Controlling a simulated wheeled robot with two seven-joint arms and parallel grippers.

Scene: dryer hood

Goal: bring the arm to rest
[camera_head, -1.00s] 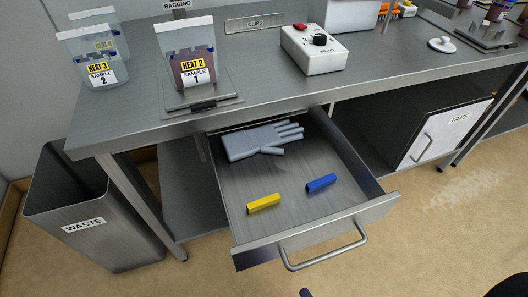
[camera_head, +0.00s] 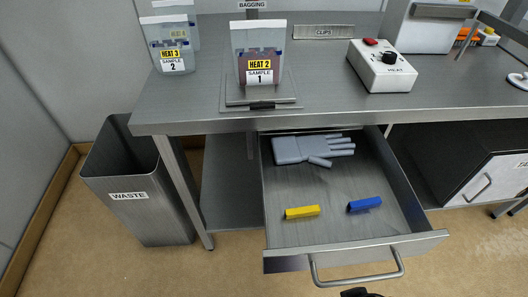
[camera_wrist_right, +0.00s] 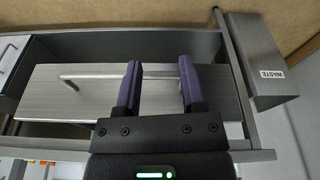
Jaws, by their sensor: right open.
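My right gripper (camera_wrist_right: 158,88) shows in the right wrist view with its two purple fingers apart and nothing between them. Behind the fingers is a grey metal panel with a bar handle (camera_wrist_right: 95,76); I cannot tell the distance to it. In the head view, a small dark part at the bottom edge, just below the drawer handle (camera_head: 358,277), appears to be mine. The drawer (camera_head: 285,232) stands open, holding a grey glove (camera_head: 300,149), a yellow block (camera_head: 302,212) and a blue block (camera_head: 364,204). My left gripper is not in view.
A waste bin (camera_head: 130,195) stands left of the bench (camera_head: 190,105). Sample bags, including the HEAT 2 bag (camera_head: 258,50), and a white heat control box (camera_head: 381,68) are on top. A box with a handle (camera_head: 490,178) sits under the bench. Floor is clear in front.

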